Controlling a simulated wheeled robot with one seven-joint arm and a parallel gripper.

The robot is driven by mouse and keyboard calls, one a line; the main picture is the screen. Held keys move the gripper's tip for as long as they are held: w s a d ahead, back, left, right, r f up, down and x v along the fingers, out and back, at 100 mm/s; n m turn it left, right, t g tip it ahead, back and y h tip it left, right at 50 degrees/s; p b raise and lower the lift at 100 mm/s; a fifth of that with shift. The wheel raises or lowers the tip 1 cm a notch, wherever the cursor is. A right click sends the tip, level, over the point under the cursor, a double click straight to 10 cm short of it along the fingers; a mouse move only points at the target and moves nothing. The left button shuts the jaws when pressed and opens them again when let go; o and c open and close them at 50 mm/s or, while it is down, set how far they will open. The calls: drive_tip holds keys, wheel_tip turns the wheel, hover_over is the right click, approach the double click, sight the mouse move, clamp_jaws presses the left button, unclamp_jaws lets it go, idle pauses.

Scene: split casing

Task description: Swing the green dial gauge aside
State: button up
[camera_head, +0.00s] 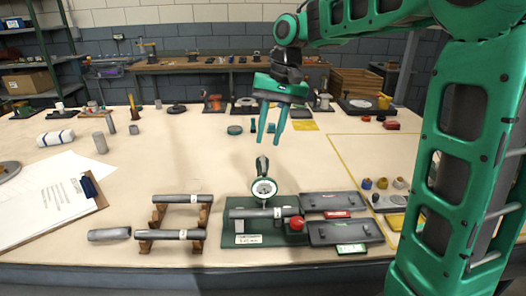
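The green dial gauge (264,187) has a round white face and a green upper part. It stands upright over a grey cylindrical casing part (262,212) on a dark green base plate (236,240) with a white label. A red ball-shaped knob (297,223) is at the right end of the casing part. My gripper (271,141) hangs above and slightly behind the gauge, pointing down. Its two teal fingers are apart with nothing between them, and it appears clear of the gauge.
Dark plates (345,232) with red and green tags lie right of the base. Grey bars rest on brown supports (196,241) to the left. A clipboard (93,190) lies far left. Small parts (382,184) sit at the right.

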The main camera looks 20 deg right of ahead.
sight(263, 158)
drive_tip(key=shift+w+a+f, duration=0.1)
drive_tip(key=shift+a+f, duration=0.05)
drive_tip(key=shift+f, duration=0.75)
drive_tip(key=shift+w+a+f, duration=0.1)
drive_tip(key=shift+a+f, duration=0.05)
drive_tip(key=shift+f, duration=0.7)
drive_tip(key=shift+a+f, duration=0.15)
drive_tip(key=shift+f, duration=0.75)
drive_tip(key=shift+c, duration=0.2)
clamp_jaws()
